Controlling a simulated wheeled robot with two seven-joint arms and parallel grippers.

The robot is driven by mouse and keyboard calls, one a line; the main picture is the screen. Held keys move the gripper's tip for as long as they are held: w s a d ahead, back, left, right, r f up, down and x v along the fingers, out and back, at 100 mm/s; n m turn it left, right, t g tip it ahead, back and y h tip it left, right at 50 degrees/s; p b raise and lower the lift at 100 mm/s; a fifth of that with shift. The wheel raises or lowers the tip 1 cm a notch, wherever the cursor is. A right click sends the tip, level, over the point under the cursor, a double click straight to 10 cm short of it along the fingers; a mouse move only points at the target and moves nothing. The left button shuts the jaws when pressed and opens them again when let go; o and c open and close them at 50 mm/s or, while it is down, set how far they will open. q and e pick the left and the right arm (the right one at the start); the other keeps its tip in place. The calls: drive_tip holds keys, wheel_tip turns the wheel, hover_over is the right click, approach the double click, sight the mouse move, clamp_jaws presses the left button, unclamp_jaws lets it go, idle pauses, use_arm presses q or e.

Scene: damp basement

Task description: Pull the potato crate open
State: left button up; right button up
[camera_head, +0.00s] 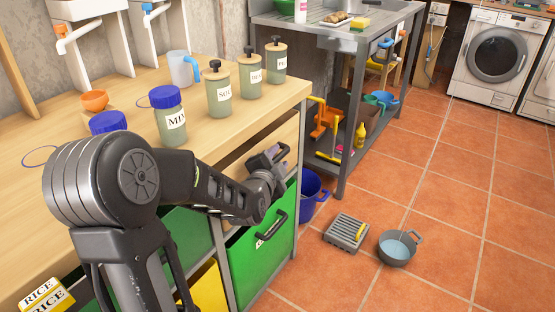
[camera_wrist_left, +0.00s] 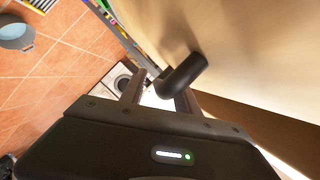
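A green crate (camera_head: 262,258) with a dark handle (camera_head: 272,230) and a white label, too small to read, sits in the lower bay under the counter. It is pushed in below a wooden front (camera_head: 285,139). My left gripper (camera_head: 272,158) is above the green crate's handle, close to that wooden front. In the left wrist view, the fingers of my left gripper (camera_wrist_left: 160,92) are apart. A black handle (camera_wrist_left: 184,74) on the wooden front lies at their tips, partly between them; contact cannot be told. My right gripper is not in view.
Jars with blue lids and pump bottles (camera_head: 219,90) stand on the wooden counter (camera_head: 130,78) above. A blue bucket (camera_head: 312,190) stands right of the green crate. A grey grate (camera_head: 346,233) and a pan (camera_head: 397,250) lie on the tiled floor, which is otherwise clear at the right.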

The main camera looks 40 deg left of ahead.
use_arm(q)
drive_tip(key=shift+c, duration=0.4)
clamp_jaws()
idle(0.9)
